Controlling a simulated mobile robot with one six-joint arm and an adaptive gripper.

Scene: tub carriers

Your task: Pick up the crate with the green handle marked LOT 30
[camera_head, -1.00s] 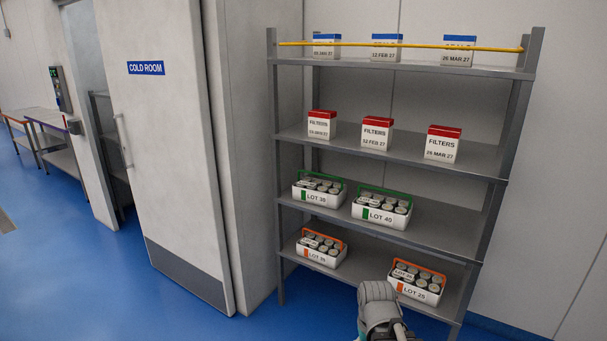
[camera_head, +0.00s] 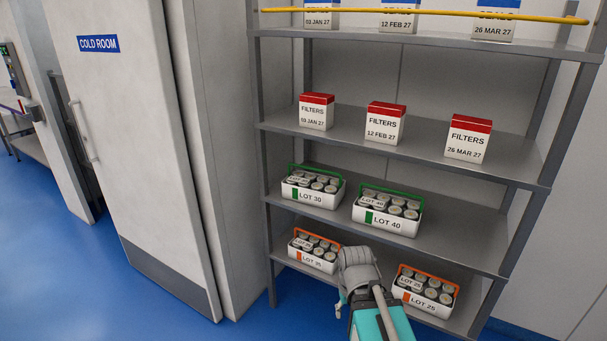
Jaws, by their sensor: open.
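The crate marked LOT 30 (camera_head: 327,202) stands upright on the third shelf down, at its left end. It is white with a green patch beside the label and a raised green handle (camera_head: 291,171), and it holds several grey-lidded tubs. To its right, on the same shelf, stands a similar green-handled crate marked LOT 40 (camera_head: 398,226). A small gap separates the two. A grey joint of my arm shows at the bottom centre, in front of the lowest shelf. Nothing is seen touching the LOT 30 crate.
Orange-handled crates LOT 35 (camera_head: 315,259) and LOT 25 (camera_head: 422,303) stand on the bottom shelf. Red-topped filter boxes (camera_head: 385,126) fill the shelf above. A yellow bar (camera_head: 430,13) crosses the top shelf. The cold room door (camera_head: 150,150) is at left; blue floor is clear before it.

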